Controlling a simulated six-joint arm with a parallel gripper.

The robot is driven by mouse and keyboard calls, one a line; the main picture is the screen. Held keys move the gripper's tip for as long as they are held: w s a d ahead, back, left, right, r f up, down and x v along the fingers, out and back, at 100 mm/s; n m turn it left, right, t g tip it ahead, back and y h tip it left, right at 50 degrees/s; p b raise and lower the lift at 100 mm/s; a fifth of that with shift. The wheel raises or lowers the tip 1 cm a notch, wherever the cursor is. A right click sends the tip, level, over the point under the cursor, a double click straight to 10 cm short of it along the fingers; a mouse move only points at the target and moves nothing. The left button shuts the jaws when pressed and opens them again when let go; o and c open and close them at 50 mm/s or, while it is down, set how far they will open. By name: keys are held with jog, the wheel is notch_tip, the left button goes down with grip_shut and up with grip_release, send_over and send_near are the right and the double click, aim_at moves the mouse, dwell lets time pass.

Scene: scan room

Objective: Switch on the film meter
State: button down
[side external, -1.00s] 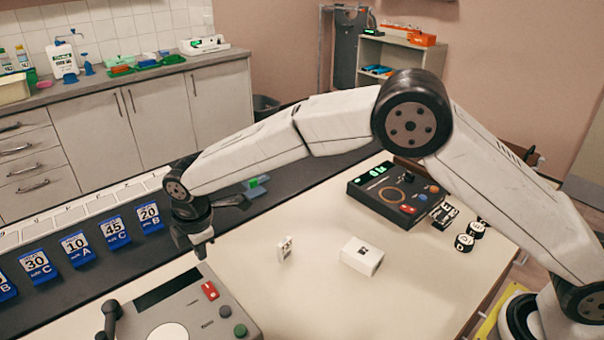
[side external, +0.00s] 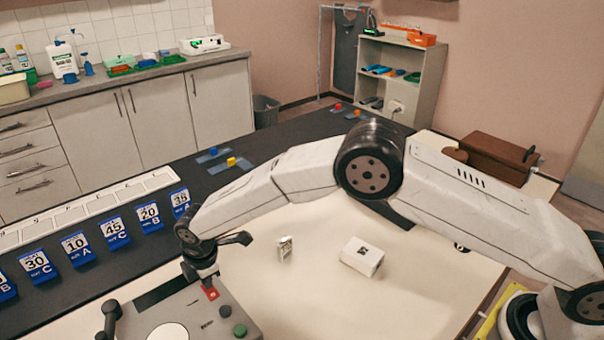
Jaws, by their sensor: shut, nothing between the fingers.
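The film meter, which I take to be the grey device (side external: 205,325) at the bottom left, has a dark display strip (side external: 160,293), a round white plate (side external: 167,332) and a black lever (side external: 110,315). A red switch (side external: 211,294) sits near its back right corner. My gripper (side external: 207,284) is shut and empty, pointing down at the red switch. It hides part of the switch, and I cannot tell whether it touches it. No lit reading shows on the display.
A small white upright item (side external: 285,249) and a white box (side external: 362,256) stand on the pale table to the right. Blue numbered cards (side external: 113,232) stand in a row at the left. A green button (side external: 240,330) is on the meter. The front table area is clear.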

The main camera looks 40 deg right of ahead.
aim_at(215, 297)
jog(key=shift+f, duration=0.1)
jog(key=shift+w+f, duration=0.1)
jog(key=shift+f, duration=0.15)
jog(key=shift+s, duration=0.2)
jog(key=shift+s+r, duration=0.25)
jog(key=shift+s, duration=0.35)
jog(key=shift+r, duration=0.2)
dwell(0.4)
notch_tip(215, 297, up, 14)
jog(key=s, duration=0.2)
jog(key=shift+f, duration=0.2)
dwell(0.3)
jog(key=shift+w, duration=0.15)
